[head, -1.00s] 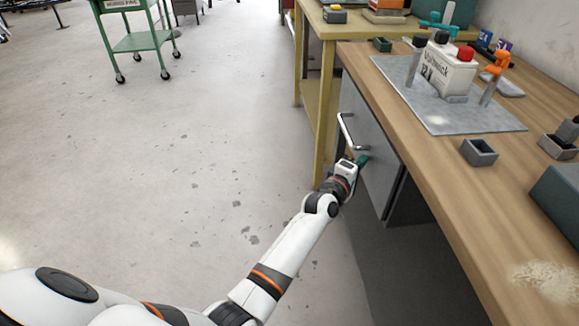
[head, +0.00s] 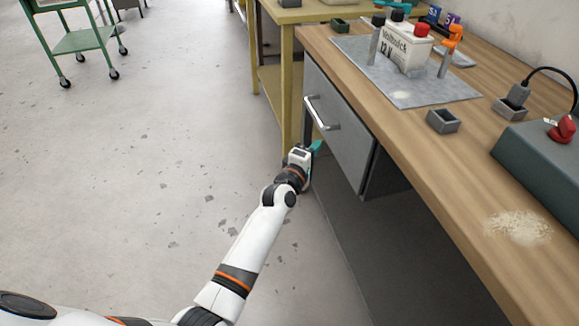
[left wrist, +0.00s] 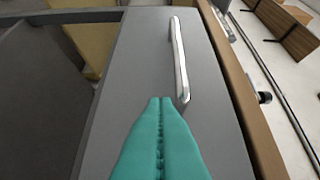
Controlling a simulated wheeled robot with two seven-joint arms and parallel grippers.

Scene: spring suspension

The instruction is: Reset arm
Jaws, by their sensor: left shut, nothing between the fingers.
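My left arm comes in from the lower left of the head view. Its gripper (head: 313,150) is beside the grey drawer front (head: 340,132) under the workbench, below the silver handle (head: 322,113). In the left wrist view the teal fingers (left wrist: 160,105) are shut with nothing between them. There the drawer front (left wrist: 130,75) fills the middle, and the handle (left wrist: 180,60) lies just beyond the fingertips to the right, not between them. I cannot tell whether the fingertips touch the drawer front. My right gripper is not in view.
On the wooden workbench (head: 440,170) are a white 12 V battery (head: 405,47) on a grey mat (head: 430,97), a small grey bin (head: 443,121) and a dark green box (head: 545,160). A green cart (head: 85,40) stands far left. The floor left of the bench is clear.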

